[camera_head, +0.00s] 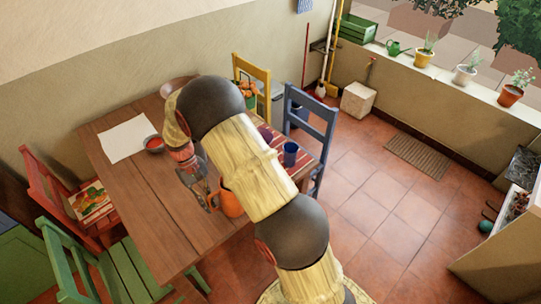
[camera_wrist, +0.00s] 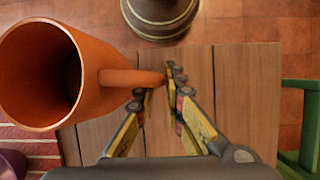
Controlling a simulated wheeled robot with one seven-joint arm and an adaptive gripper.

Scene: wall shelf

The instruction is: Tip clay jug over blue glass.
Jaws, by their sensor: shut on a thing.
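The orange clay jug (camera_head: 231,205) is near the table's front edge in the head view, partly hidden by my arm. In the wrist view the jug (camera_wrist: 82,75) is at the left, its round mouth facing the camera and its inside dark. My gripper (camera_head: 210,204) is beside the jug; in the wrist view my gripper (camera_wrist: 156,92) is shut on the jug's handle. I cannot tell whether the jug's base touches the table. The blue glass (camera_head: 290,155) stands upright on the striped cloth, to the right of the jug and apart from it.
The wooden table (camera_head: 120,180) bears a striped red cloth (camera_head: 305,168), a white sheet (camera_head: 127,138) and a small bowl (camera_head: 154,144) with red contents. A purple item (camera_head: 265,133) is near the glass. Blue (camera_head: 318,130), yellow, red and green chairs surround the table.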

